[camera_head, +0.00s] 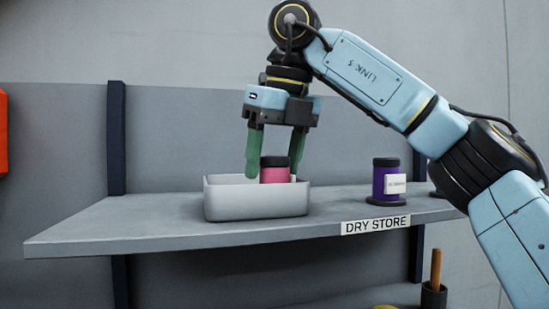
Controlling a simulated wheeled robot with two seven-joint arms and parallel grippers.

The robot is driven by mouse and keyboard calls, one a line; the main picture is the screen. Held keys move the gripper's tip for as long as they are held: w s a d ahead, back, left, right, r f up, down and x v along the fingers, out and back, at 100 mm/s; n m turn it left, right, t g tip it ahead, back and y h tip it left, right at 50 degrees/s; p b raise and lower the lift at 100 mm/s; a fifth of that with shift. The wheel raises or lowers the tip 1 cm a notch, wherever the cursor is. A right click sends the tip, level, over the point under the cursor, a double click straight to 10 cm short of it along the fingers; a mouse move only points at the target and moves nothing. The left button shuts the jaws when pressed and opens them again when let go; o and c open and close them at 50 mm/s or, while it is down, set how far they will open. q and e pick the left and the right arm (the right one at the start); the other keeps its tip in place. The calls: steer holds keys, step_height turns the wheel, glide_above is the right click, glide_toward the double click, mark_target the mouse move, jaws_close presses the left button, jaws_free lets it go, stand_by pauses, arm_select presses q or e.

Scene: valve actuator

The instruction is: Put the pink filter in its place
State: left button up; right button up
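The pink filter (275,175), a short cylinder with a dark cap, stands upright in a white open bin (255,203) on the shelf. The bin's front wall hides its lower part. My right gripper (276,168) points down over the bin. One green finger is at the left of the filter and the other at its right, and both look close to its sides. I cannot tell whether they press on it. My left gripper is not in view.
A grey shelf (130,226) carries the bin and a label (376,225) reading DRY STORE. A purple filter (379,180) with a white tag stands on a dark round base at the right. A dark cup (433,297) with an orange-brown handle sits below. The shelf's left part is clear.

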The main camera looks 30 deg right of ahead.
steer(key=shift+o, duration=0.2)
steer(key=shift+r, duration=0.1)
steer(key=v, duration=1.2)
steer(key=shift+s, duration=0.1)
stand_by(0.4)
